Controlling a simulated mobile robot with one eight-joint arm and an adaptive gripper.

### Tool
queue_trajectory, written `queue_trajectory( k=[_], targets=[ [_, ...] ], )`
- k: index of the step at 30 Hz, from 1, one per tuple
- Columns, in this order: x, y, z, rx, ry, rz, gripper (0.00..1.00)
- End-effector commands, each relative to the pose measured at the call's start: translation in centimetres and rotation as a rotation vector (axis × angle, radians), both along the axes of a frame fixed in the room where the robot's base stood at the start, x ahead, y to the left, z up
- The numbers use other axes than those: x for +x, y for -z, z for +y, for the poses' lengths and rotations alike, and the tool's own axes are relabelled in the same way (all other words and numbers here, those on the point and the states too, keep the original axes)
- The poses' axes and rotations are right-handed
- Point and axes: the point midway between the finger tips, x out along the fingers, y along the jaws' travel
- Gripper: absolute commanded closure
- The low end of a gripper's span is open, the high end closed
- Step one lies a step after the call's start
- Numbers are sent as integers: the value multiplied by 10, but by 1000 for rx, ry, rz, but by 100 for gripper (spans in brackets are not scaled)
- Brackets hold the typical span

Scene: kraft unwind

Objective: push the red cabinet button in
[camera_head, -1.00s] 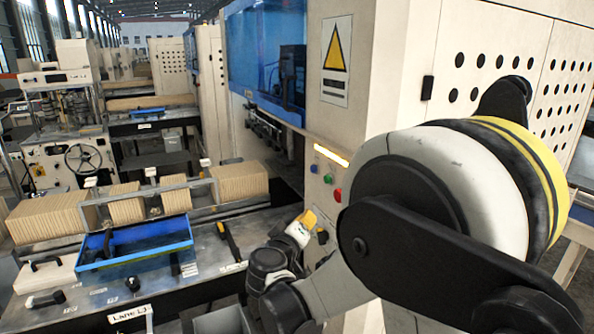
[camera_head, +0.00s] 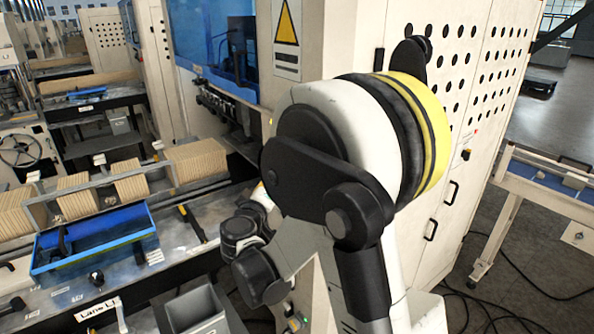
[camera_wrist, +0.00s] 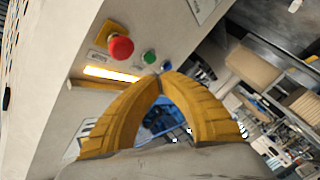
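The red cabinet button (camera_wrist: 120,48) is a round mushroom knob standing out from the cream cabinet panel (camera_wrist: 75,35) in the wrist view. It is up and to the left of my gripper (camera_wrist: 161,76). My yellow fingers curve together and their tips meet, with nothing visible between them. The tips appear apart from the red button; their exact distance from the panel is unclear. In the head view, my arm hides the buttons and most of the gripper in front of the cabinet (camera_head: 350,40).
A green button (camera_wrist: 150,57) and a blue button (camera_wrist: 167,66) sit beside the red one. A lit strip (camera_wrist: 112,73) lies near them. A bench with a blue tray (camera_head: 95,243) stands left of my arm. A blue-topped table (camera_head: 560,190) stands at the right.

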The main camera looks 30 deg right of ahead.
Motion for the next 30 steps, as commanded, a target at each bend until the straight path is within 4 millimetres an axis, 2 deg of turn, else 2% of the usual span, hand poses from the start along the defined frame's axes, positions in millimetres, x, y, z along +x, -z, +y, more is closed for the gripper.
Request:
queue_trajectory(
  k=[6, 12, 30],
  targets=[
    [1, 0, -32, 1, 4, 0, 100],
    [2, 1, -47, -1, 0, 1, 100],
    [2, 0, -52, 0, 0, 0, 100]
  ],
)
